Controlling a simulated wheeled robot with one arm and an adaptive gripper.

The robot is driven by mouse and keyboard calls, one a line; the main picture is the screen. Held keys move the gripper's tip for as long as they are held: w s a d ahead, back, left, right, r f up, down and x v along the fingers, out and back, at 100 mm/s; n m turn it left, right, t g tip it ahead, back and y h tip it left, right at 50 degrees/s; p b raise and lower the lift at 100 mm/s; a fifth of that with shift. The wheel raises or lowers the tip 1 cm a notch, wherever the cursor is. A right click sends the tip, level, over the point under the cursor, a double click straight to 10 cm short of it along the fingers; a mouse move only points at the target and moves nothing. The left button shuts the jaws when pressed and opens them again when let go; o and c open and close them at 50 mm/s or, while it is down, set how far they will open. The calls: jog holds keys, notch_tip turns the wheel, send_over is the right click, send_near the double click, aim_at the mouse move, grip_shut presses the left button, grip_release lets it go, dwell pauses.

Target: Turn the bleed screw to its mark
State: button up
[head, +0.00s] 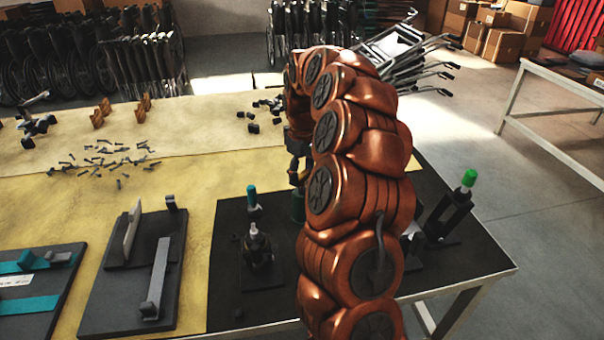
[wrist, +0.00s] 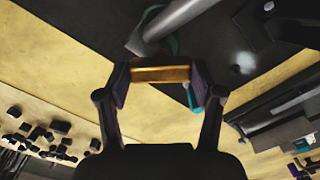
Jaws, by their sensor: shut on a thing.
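In the wrist view my gripper (wrist: 160,84) has its two purple-padded fingers on either end of a gold bar (wrist: 160,74). The bar spans the gap between the fingers; I cannot tell for sure that it is the bleed screw. A grey cylinder and a teal curved part (wrist: 168,42) show just beyond it. A teal pin (wrist: 188,96) shows by the right finger. In the head view my gripper (head: 297,178) points down over a dark green cylinder (head: 298,207) on the black mat, partly hidden by my arm. No turning mark can be made out.
On the black mat (head: 225,270) stand a teal-topped post (head: 252,197), a dark fixture (head: 258,255) and a green-capped black stand (head: 450,210). A dark board with grey bars (head: 135,270) lies to the left. Loose small parts (head: 105,155) lie on the yellow surface.

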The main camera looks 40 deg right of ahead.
aim_at(302, 174)
jog(key=shift+n, duration=2.3)
jog(key=o, duration=1.1)
jog(key=shift+o, duration=0.2)
jog(key=shift+r, duration=0.15)
notch_tip(302, 174, up, 12)
